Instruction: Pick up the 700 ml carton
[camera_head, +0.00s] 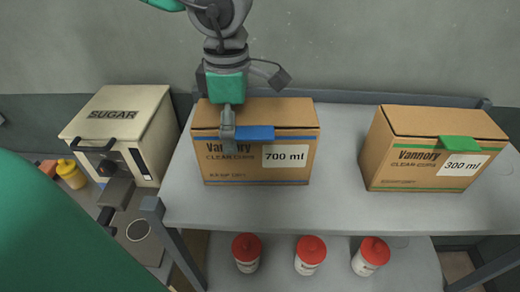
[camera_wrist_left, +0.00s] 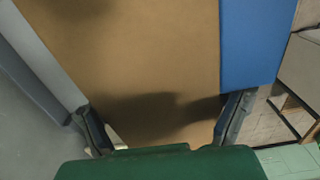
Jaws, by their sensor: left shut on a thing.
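The 700 ml carton (camera_head: 258,168) is a brown cardboard box with a blue tab and a white "700 ml" label. It sits upright on the grey table, near its left end. My left gripper (camera_head: 229,120) comes down from above onto the carton's top, with one finger against the front face beside the blue tab. In the left wrist view the brown cardboard (camera_wrist_left: 140,50) fills the space between the two fingers (camera_wrist_left: 160,118), with the blue strip at the right. The gripper is shut on the carton; its far finger is partly hidden in the head view. My right gripper is not in view.
A second carton (camera_head: 425,160), marked 300 ml with a green tab, stands at the right of the table (camera_head: 335,200). A cream SUGAR machine (camera_head: 118,125) stands left of the table. Several red-lidded jars (camera_head: 310,255) are on the lower shelf. The table between the cartons is clear.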

